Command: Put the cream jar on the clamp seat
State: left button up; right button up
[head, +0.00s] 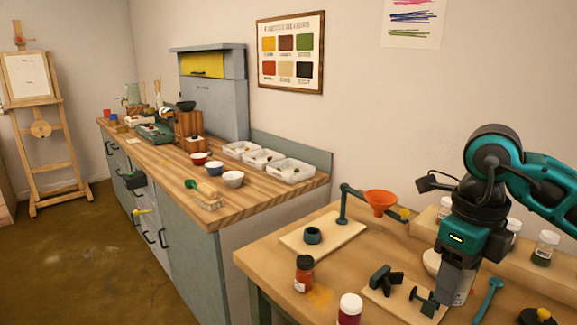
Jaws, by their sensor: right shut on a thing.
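My right gripper (455,292) points down over the near table at the right and is shut on a pale jar (468,290), apparently the cream jar. The gripper hides much of the jar, and I cannot tell whether its base touches the table. To its left is a small wooden board (388,302) with a dark clamp (386,278) on it. A second dark clamp part (422,300) stands on the board close to the gripper. The clamp looks empty. My left gripper is not in view.
Behind are an orange funnel (380,202) on a stand and a dark ring (312,235). A teal tool (487,298) lies right of the gripper. More jars (545,247) stand behind.

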jog(key=n, duration=0.2)
jog(key=a+f+n, duration=0.1)
jog(key=n, duration=0.1)
jog(key=f+n, duration=0.1)
jog(key=n, duration=0.1)
jog(key=shift+a, duration=0.2)
jog(key=n, duration=0.2)
jog(key=a+f+n, duration=0.1)
jog(key=n, duration=0.1)
jog(key=a+f+n, duration=0.3)
jog(key=f+n, duration=0.3)
jog(key=n, duration=1.3)
jog(key=shift+s+a+n, duration=0.3)
jog(key=shift+s+a, duration=0.05)
jog(key=shift+r, duration=0.1)
